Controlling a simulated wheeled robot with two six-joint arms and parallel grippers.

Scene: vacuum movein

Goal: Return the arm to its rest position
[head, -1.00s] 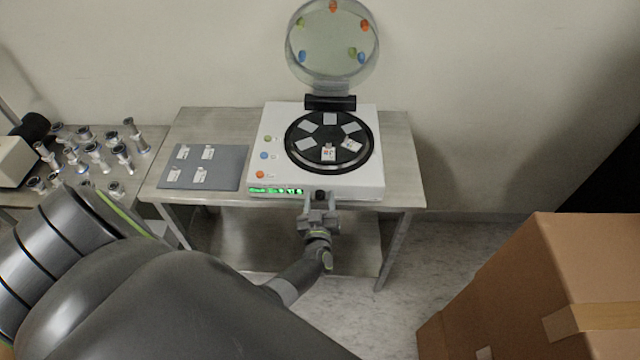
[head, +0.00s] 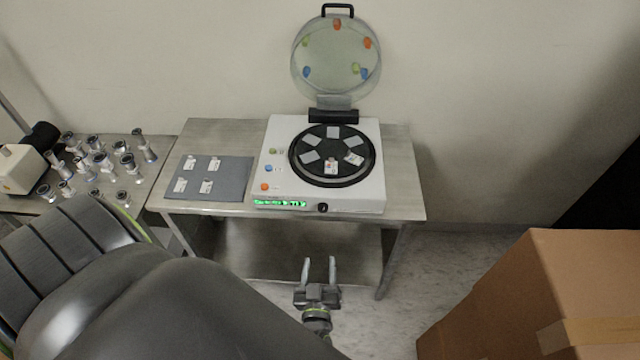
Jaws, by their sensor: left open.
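My left gripper (head: 319,272) is open and empty in the lower middle of the head view. Its two fingers point up toward the steel table (head: 225,132), and it stands clear of the table's front edge. A white machine (head: 281,137) with a black round turntable (head: 297,169) sits on the table. Its round clear lid (head: 336,82) stands open at the back, with a black handle (head: 338,8) on top. My left arm (head: 160,300) fills the lower left. My right gripper is not in view.
A grey mat (head: 237,170) with several small white pieces lies left of the machine. A side table at far left holds several metal fittings (head: 104,162). A cardboard box (head: 500,310) stands at the lower right. Floor (head: 440,250) between table and box is clear.

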